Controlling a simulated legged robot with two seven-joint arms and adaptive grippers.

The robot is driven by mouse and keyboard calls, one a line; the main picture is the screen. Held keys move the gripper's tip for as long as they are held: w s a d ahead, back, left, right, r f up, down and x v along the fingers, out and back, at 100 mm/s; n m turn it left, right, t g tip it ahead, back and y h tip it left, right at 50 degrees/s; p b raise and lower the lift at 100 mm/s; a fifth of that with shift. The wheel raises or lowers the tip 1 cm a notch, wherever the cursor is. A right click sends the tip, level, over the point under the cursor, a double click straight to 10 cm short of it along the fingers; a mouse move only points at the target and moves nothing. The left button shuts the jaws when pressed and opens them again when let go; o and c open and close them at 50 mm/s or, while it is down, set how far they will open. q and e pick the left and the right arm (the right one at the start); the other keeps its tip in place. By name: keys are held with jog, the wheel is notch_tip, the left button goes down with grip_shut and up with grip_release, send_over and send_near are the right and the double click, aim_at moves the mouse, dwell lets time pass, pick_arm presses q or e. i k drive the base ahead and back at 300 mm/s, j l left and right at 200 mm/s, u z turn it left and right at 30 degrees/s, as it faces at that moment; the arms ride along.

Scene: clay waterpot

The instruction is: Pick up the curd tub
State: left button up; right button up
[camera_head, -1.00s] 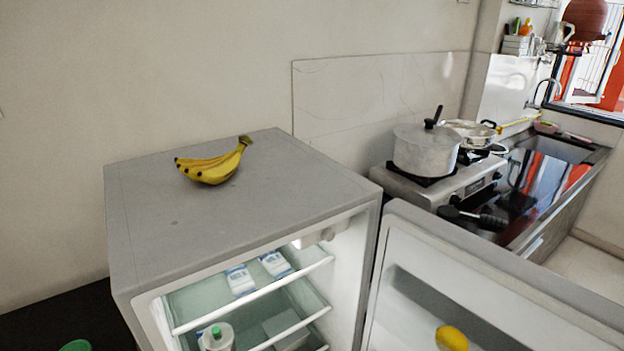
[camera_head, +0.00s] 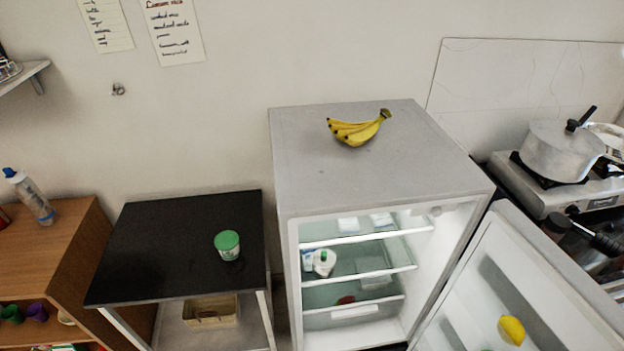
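A small white tub with a green lid, which looks like the curd tub (camera_head: 228,246), stands upright on the black-topped table (camera_head: 165,240) left of the fridge. It is near the right side of the tabletop, with nothing touching it. Neither of my grippers shows in the head view.
The fridge (camera_head: 300,165) stands right of the table with its door (camera_head: 520,275) open to the right. Bananas (camera_head: 358,130) lie on top. A wooden shelf unit (camera_head: 50,250) with a bottle (camera_head: 30,197) stands left. The tabletop left of the tub is clear.

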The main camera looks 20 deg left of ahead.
aim_at(228, 242)
jog(key=u, duration=1.55)
